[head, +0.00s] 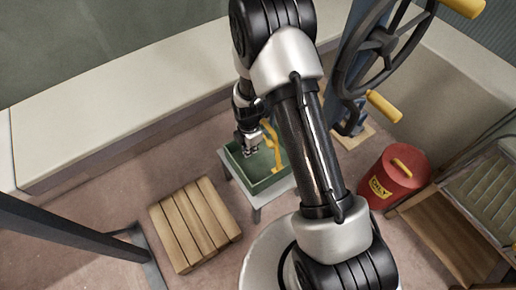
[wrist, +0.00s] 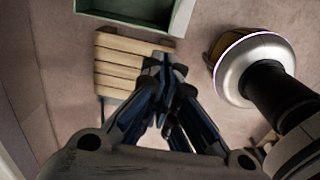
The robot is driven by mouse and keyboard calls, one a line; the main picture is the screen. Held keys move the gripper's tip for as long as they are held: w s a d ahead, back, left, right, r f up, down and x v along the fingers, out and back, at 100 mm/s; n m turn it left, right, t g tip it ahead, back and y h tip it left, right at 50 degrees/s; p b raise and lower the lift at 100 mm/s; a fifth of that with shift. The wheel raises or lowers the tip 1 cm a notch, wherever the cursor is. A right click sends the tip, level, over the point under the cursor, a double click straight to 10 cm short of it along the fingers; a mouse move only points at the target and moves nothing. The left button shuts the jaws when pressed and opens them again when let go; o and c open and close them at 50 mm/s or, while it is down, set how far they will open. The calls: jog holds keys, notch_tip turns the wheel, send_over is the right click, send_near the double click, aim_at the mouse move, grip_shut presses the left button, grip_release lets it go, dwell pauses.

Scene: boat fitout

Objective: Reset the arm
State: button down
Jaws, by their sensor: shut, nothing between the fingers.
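My arm reaches from the bottom of the head view up to the top and folds back down. My gripper (head: 250,150) hangs over the left part of a green-lined tray on a stand (head: 285,181). In the wrist view my gripper (wrist: 162,62) points down with its fingertips together and nothing between them. Its tips overlap the slatted wooden pallet (wrist: 112,72) in that view, well above it. The tray's edge (wrist: 183,18) shows at the top of the wrist view. A yellow object (head: 274,140) shows at the tray, partly hidden by my arm.
The slatted pallet (head: 183,228) lies on the floor left of the tray. A red lidded bin (head: 393,178) stands right of my arm. A dark wheel with yellow handles (head: 385,45) rises behind it. A pale bench ledge (head: 110,110) runs along the back left. A dark post (head: 60,222) stands at left.

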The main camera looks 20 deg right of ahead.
jog(key=a+r+p, duration=0.1)
jog(key=a+r, duration=0.2)
jog(key=r, duration=0.3)
jog(key=shift+s+p, duration=0.35)
jog(key=shift+s, duration=0.05)
